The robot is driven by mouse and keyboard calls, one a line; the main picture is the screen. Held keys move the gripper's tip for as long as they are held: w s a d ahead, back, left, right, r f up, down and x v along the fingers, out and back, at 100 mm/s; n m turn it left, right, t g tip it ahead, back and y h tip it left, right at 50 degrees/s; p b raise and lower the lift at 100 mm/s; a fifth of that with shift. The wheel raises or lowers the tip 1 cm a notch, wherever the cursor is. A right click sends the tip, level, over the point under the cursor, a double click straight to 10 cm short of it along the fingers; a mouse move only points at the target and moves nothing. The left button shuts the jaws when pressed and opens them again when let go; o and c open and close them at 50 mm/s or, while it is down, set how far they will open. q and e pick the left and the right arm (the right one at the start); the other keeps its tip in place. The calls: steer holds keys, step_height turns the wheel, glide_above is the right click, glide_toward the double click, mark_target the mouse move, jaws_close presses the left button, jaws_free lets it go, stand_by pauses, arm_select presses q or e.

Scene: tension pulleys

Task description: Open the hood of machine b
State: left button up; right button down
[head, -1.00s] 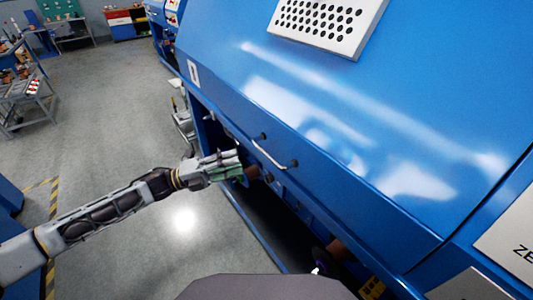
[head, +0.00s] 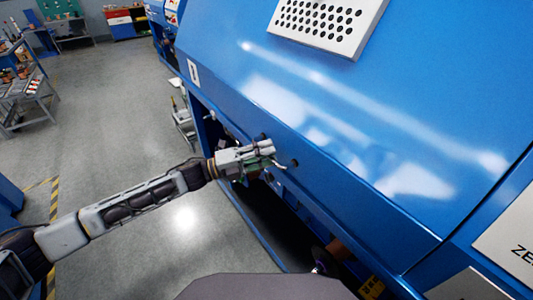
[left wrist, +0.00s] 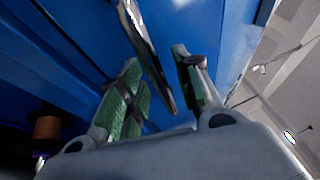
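The machine's large blue hood (head: 400,110) is down over the front and looks shut. Its thin metal handle (head: 284,166) is on the lower left edge and is mostly hidden behind my left gripper (head: 270,157) in the head view. In the left wrist view, the handle (left wrist: 146,50) is a metal bar running between the two green-padded fingers of my left gripper (left wrist: 154,78). The fingers stand apart, with a gap visible beside the bar. My right gripper is not in view.
A perforated light plate (head: 328,22) is on the hood's upper part. The dark open space under the hood edge holds machine parts, including a copper-coloured spool (left wrist: 47,127). Grey floor (head: 110,130) is clear at left. A cart (head: 28,100) stands farther off.

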arm_select(q)
steer(key=shift+d, duration=0.15)
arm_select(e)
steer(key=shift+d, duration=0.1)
arm_select(q)
jaws_close()
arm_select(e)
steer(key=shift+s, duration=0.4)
arm_select(q)
steer(key=shift+r, duration=0.1)
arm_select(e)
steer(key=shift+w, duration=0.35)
